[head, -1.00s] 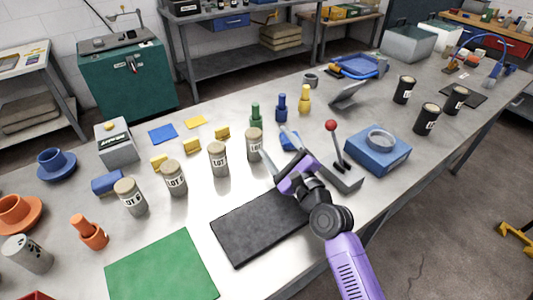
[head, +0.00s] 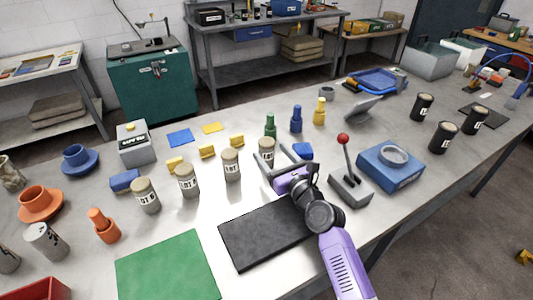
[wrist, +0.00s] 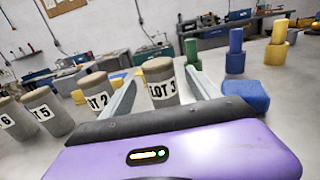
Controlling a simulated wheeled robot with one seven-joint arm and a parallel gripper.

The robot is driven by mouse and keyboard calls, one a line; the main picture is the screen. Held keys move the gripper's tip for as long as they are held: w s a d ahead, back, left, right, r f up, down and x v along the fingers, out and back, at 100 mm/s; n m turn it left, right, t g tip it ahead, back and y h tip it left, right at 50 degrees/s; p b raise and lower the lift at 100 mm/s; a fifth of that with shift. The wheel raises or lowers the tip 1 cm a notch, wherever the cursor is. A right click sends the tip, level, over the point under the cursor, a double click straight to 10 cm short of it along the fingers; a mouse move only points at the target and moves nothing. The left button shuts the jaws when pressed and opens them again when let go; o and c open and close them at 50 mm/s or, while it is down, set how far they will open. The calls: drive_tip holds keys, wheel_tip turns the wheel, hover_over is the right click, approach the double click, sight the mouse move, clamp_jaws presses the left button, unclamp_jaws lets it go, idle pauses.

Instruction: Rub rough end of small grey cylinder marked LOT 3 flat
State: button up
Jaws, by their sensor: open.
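The small grey cylinder marked LOT 3 (head: 267,146) stands upright on the bench, at the right end of a row of like cylinders. In the wrist view LOT 3 (wrist: 160,80) shows its label between my two fingers, with its lower part hidden by my gripper. Its speckled brownish top faces up. My gripper (head: 271,157) is open; in the wrist view its fingertips (wrist: 160,70) lie to either side of the cylinder, with no clear contact. A dark flat sheet (head: 262,236) lies on the bench just in front of my gripper.
LOT 2 (head: 231,166) stands close left of LOT 3. Green (head: 270,127), blue (head: 296,120) and yellow (head: 319,112) pieces stand behind. A red-knobbed lever (head: 350,185) and a blue block (head: 390,168) are to the right. A green mat (head: 168,270) lies at front left.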

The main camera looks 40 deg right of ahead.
drive_tip(key=shift+x, duration=1.15)
clamp_jaws()
